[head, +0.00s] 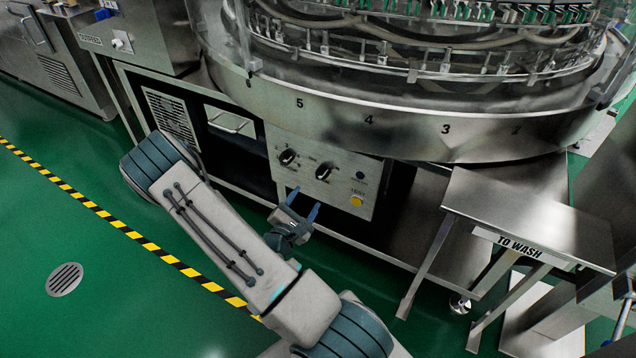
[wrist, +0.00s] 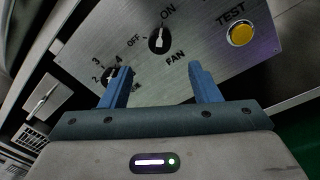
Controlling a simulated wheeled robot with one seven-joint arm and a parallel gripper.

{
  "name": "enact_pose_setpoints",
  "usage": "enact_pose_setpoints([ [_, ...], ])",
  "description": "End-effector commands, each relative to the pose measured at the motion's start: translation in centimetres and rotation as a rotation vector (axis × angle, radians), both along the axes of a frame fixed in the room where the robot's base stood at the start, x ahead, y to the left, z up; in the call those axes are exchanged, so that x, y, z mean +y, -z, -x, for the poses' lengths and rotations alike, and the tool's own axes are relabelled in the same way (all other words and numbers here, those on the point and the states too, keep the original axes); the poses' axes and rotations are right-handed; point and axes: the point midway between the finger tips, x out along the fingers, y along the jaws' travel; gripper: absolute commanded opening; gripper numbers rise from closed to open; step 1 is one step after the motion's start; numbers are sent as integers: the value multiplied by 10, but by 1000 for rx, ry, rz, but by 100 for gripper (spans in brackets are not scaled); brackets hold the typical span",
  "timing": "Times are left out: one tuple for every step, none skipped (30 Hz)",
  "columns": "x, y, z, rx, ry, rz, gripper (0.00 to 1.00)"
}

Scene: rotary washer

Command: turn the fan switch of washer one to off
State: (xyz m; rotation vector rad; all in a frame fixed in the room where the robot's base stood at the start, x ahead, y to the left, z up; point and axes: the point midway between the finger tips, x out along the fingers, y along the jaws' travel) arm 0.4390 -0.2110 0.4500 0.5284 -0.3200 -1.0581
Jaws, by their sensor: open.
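The fan switch (wrist: 159,41) is a black rotary knob with a pale face on the washer's metal control panel (wrist: 215,20). In the wrist view OFF is printed at its left, ON above it and FAN below. Its pointer seems to lean toward ON. In the head view the fan switch (head: 323,171) is the right one of two knobs. My gripper (head: 304,202) is open and empty in front of the panel, just below the knobs. In the wrist view my gripper (wrist: 160,68) has its fingers apart, with the fan switch beyond and between them, not touched.
A numbered knob (wrist: 112,76) is partly hidden behind the left finger. A yellow TEST button (wrist: 240,34) is right of the fan switch. A "TO WASH" table (head: 540,215) stands at the right.

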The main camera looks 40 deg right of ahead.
Motion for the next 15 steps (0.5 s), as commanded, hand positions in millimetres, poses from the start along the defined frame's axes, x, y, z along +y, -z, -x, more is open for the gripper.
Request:
enact_pose_setpoints([
  [-11,2,-5,-4,5,3,56],
  [-17,2,-7,-2,4,2,56],
  [-25,2,-12,-3,4,2,56],
  [-31,2,-15,-4,5,2,56],
  [-36,2,-18,-4,4,2,56],
  [-44,2,-21,-3,4,2,56],
  [-49,3,-24,-3,4,1,56],
  [-54,2,-27,-3,4,2,56],
  [-60,2,-30,-2,3,2,56],
  [-64,2,-32,-2,4,2,56],
  [-68,2,-34,-3,4,1,56],
  [-72,2,-37,-3,2,1,56],
  [-75,1,-38,-3,2,1,56],
  [-77,1,-40,-2,2,1,56],
  [-80,1,-41,-1,2,1,56],
])
